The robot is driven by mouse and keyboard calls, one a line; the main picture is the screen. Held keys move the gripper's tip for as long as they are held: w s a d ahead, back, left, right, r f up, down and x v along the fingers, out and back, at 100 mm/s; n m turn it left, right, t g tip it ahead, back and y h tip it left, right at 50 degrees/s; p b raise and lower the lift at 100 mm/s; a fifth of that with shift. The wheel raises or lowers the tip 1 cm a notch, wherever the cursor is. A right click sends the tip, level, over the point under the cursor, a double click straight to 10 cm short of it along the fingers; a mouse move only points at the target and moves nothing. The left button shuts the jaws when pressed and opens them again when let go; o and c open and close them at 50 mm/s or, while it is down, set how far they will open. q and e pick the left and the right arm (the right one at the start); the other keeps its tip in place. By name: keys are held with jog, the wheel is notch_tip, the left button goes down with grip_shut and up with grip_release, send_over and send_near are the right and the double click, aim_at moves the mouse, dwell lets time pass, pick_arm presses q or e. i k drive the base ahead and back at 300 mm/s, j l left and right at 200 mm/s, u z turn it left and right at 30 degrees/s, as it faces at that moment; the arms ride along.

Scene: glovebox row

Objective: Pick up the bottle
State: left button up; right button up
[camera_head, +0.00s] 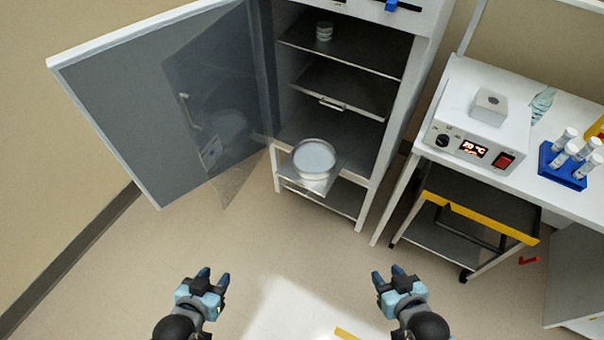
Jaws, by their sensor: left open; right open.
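No thing in the camera_head view is clearly a bottle. A small round greenish container (324,32) stands upright on the top shelf of the open cabinet; it is too small to tell whether it is a bottle. My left gripper (213,277) is open and empty at the bottom left of centre. My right gripper (388,276) is open and empty at the bottom right of centre. Both are in front of the cabinet, well apart from both containers.
The cabinet door (140,95) stands swung open to the left. On the right, a white table (515,165) bears a heater box (478,130) and a blue tube rack (562,172). A cart (465,230) stands below it. The floor before the cabinet is clear.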

aim_at(542, 103)
jog(key=z, duration=1.45)
jog(key=i+l+u, duration=0.2)
jog(key=l+u, duration=0.2)
jog(key=l, duration=0.25)
jog(key=i+l+u, duration=0.15)
jog(key=l, duration=0.2)
